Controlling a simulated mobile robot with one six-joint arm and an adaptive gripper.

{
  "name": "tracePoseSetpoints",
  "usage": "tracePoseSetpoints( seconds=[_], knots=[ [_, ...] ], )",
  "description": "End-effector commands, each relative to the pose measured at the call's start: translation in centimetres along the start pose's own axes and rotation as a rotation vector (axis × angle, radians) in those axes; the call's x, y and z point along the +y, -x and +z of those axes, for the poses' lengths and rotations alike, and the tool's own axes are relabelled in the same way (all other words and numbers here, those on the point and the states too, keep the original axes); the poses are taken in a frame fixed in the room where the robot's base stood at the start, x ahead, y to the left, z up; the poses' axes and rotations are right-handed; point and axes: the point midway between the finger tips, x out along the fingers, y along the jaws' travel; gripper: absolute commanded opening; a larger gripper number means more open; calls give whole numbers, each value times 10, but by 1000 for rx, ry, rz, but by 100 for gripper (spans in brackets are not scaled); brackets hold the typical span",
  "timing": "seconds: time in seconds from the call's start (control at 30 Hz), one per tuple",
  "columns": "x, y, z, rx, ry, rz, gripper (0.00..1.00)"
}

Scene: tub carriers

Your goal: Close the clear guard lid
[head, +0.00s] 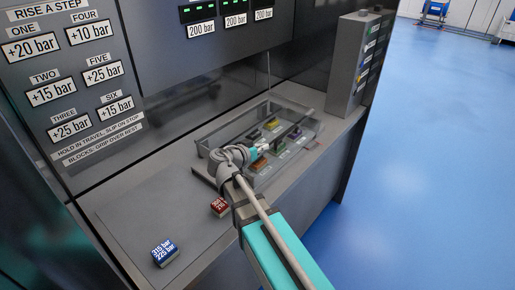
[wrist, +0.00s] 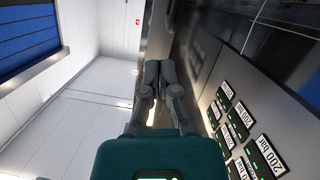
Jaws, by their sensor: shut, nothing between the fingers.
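The clear guard (head: 211,143) is a see-through box with grey edges on the grey counter, around a row of small coloured blocks. Its lid is too transparent for me to tell its angle; a thin upright line shows behind the box. My gripper (head: 264,147) is over the near side of the guard in the head view, pointing toward the far right. I cannot tell whether it touches the lid. In the wrist view its fingers (wrist: 158,68) are together with nothing between them. My wrist hides the guard's near left part.
A red block (head: 219,207) and a blue block (head: 165,252) lie on the counter's near left. A grey box with coloured labels (head: 358,65) stands at the far right. The dark panel (head: 185,65) rises behind. Blue floor (head: 430,170) is clear at right.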

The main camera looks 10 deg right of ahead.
Motion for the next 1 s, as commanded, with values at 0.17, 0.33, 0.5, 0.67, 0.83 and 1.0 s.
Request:
tracePoseSetpoints(
  seconds=[0.17,0.33,0.5,0.67,0.83,1.0],
  knots=[
    [-4,-1,14,2,2,-6,0],
    [-5,0,17,2,3,-9,0],
    [-5,1,18,3,4,-11,0],
    [-6,1,17,3,4,-12,0],
    [-6,2,17,3,4,-12,0],
    [-5,2,14,3,4,-11,0]
  ],
)
